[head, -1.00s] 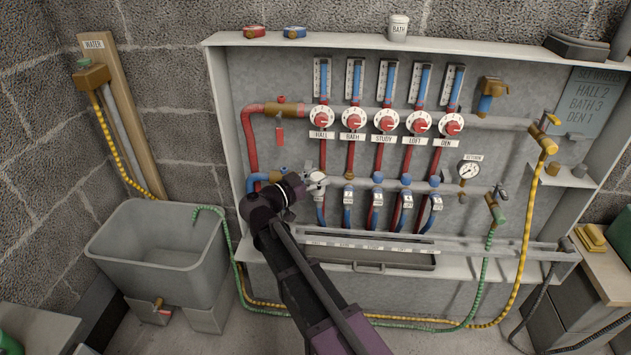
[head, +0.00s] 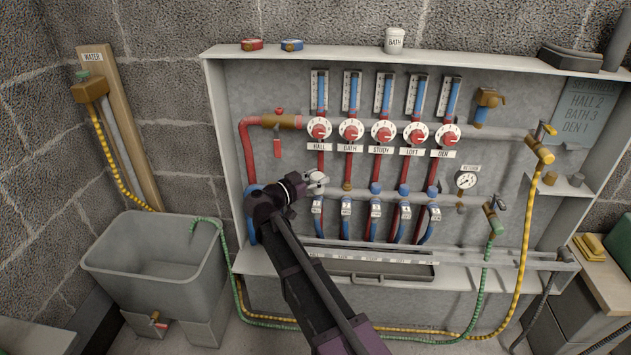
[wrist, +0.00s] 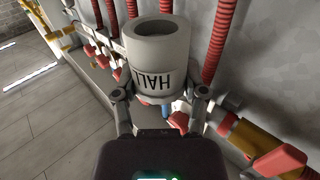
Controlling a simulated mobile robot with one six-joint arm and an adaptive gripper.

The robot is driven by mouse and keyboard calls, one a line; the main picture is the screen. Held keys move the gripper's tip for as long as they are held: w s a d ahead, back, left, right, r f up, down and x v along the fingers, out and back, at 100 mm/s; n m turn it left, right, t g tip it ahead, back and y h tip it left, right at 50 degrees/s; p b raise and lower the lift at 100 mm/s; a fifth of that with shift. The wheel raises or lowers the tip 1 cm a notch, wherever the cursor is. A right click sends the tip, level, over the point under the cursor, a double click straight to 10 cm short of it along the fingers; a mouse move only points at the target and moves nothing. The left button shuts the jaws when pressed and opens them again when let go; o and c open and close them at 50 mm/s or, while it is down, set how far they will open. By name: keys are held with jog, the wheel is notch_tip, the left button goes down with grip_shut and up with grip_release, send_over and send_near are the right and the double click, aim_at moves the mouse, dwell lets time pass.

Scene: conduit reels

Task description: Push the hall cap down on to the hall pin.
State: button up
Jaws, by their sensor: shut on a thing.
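The hall cap (wrist: 158,60) is a white hollow cylinder marked HALL, the lettering upside down in the wrist view. My gripper (wrist: 160,100) is shut on it, one finger on each side. In the head view my gripper (head: 314,182) is at the lower left of the panel, under the HALL dial (head: 319,130). The cap is small and partly covered there. I cannot make out the hall pin, and I cannot tell whether the cap touches it.
The BATH pot (head: 395,42) stands on the cabinet top (head: 345,50). A brass valve with a red lever (head: 277,147) is up and left of my gripper. The BATH pin (head: 347,185) and several blue fittings lie to the right. A grey sink (head: 150,275) stands at left.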

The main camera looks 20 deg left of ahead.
jog(key=shift+w+a+f, duration=0.1)
jog(key=shift+w+a, duration=0.1)
jog(key=shift+w, duration=0.75)
jog(key=shift+w+a+f, duration=0.1)
jog(key=shift+w+a, duration=0.15)
jog(key=shift+w, duration=0.7)
jog(key=shift+w+a, duration=0.2)
jog(key=shift+w, duration=0.75)
jog(key=shift+f+b, duration=0.9)
jog(key=shift+b, duration=0.2)
dwell(3.5)
jog(key=o, duration=1.2)
